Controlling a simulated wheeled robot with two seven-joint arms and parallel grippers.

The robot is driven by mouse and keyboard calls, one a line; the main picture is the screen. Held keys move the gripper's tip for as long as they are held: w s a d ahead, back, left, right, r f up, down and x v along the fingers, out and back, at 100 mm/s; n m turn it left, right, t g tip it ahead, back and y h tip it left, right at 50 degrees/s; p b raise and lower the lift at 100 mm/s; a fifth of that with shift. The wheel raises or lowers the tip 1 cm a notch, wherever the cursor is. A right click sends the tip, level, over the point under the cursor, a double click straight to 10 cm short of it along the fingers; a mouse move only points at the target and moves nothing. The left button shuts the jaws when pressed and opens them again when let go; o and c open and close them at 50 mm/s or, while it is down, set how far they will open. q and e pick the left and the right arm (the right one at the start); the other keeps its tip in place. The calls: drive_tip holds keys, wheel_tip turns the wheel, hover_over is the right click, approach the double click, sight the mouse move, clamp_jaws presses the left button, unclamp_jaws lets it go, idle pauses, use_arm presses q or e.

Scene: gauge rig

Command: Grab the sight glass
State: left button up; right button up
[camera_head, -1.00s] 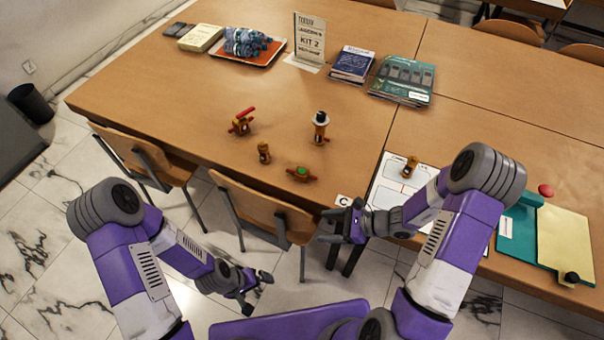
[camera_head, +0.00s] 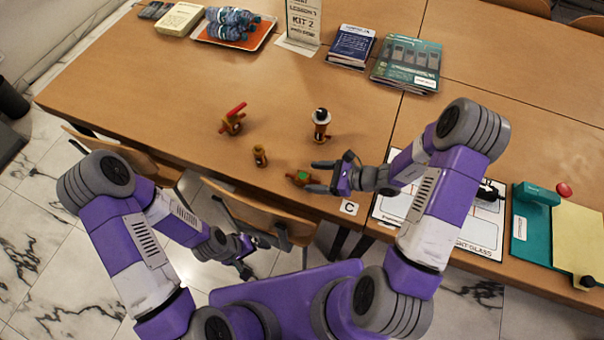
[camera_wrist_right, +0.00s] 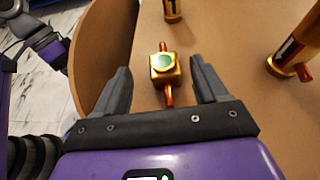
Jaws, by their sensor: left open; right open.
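The sight glass (camera_head: 300,177) is a small brass block with a round green window and copper-red pipe stubs, lying near the table's front edge. In the right wrist view the sight glass (camera_wrist_right: 165,66) shows ahead, between my open fingers, with one stub pointing toward the palm. My right gripper (camera_head: 314,176) is open and empty, its fingertips close to the sight glass; whether they touch it I cannot tell. The right gripper's fingers also show in the right wrist view (camera_wrist_right: 160,82). My left gripper (camera_head: 255,257) is open and empty, low in front of the table.
A small brass fitting (camera_head: 260,156), a red-handled valve (camera_head: 233,120) and a black-topped brass part (camera_head: 321,124) stand nearby. A white labelled board (camera_head: 474,236) lies right, partly behind my right arm. A chair (camera_head: 240,208) stands at the front edge.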

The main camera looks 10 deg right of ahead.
sight(302, 175)
drive_tip(key=b+x, duration=0.1)
drive_tip(key=x, duration=0.3)
drive_tip(key=shift+w+d+f, duration=0.1)
drive_tip(key=shift+w+f, duration=0.1)
drive_tip(key=shift+f, duration=0.05)
drive_tip(key=shift+w+a+f, duration=0.1)
drive_tip(key=shift+w+a, duration=0.1)
drive_tip(key=shift+a, duration=0.2)
drive_tip(key=c, duration=1.2)
